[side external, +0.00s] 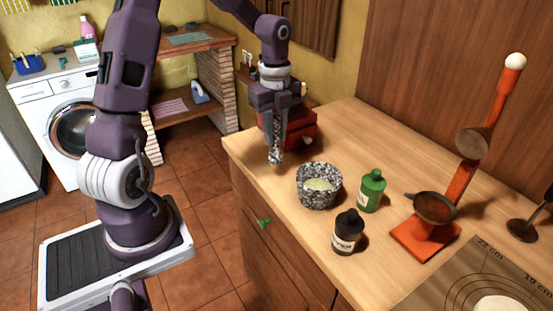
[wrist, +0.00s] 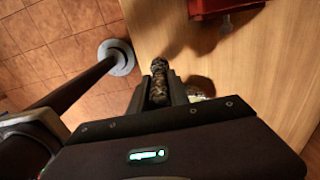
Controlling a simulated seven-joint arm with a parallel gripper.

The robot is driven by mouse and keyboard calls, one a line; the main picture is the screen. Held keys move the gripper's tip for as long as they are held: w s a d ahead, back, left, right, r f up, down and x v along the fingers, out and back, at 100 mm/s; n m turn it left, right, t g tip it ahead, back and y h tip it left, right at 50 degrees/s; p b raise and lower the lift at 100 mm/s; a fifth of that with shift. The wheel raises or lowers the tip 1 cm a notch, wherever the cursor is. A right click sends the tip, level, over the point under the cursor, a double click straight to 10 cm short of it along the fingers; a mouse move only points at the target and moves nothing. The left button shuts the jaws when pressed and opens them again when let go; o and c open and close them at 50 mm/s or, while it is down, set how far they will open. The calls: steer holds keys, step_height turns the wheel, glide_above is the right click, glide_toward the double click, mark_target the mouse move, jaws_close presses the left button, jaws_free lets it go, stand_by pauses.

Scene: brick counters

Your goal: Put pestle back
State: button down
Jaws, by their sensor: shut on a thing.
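The pestle (side external: 276,153) is speckled grey stone and hangs upright from my gripper (side external: 276,135), which is shut on it. In the side view it is left of and behind the mortar, over the counter near its left edge. In the wrist view the pestle (wrist: 159,85) sits between the two fingers of my gripper (wrist: 160,92). The mortar (side external: 319,190) is a speckled grey stone bowl with pale green contents, standing on the wooden counter. The pestle is apart from the mortar. In the wrist view the mortar is mostly hidden by the gripper body.
A green bottle (side external: 372,190) and a black bottle (side external: 346,232) stand close right of the mortar. A red box (side external: 298,130) is behind my gripper. An orange stand (side external: 425,238) is farther right. The wooden counter (side external: 350,135) is clear behind the mortar.

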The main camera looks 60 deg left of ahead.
mark_target(276, 151)
step_height(276, 151, down, 5)
steer(key=shift+f, duration=0.1)
steer(key=c, duration=1.2)
jaws_free()
steer(key=shift+c, duration=0.2)
